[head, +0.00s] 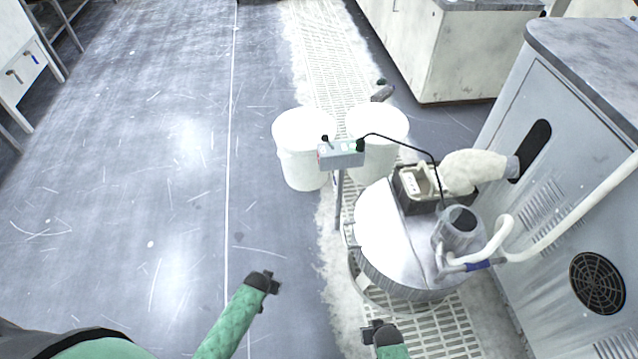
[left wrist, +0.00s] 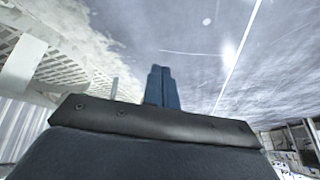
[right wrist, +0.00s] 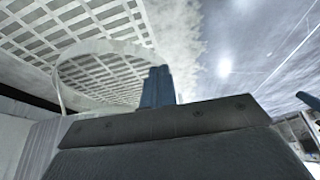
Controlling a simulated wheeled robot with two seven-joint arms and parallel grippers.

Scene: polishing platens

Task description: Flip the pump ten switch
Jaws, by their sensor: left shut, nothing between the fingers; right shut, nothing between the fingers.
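A small grey control box (head: 341,153) stands on a thin post beside the round metal drum in the head view. It has a dark knob or lever at its left, a red spot on its left side and a green spot at the right. Any label is too small to read, so I cannot tell if it is the pump ten switch. My left gripper (head: 268,280) is shut and empty, below and left of the box. My right gripper (head: 374,328) is shut and empty, below the box near the drum. Closed fingers also show in the left wrist view (left wrist: 164,80) and right wrist view (right wrist: 158,82).
Two white buckets (head: 301,130) stand behind the box. The drum (head: 388,235) carries a black bin and a grey cup with a white hose. A grey cabinet (head: 560,110) blocks the right. A floor grating (head: 330,60) runs lengthwise. Open floor (head: 130,180) lies left.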

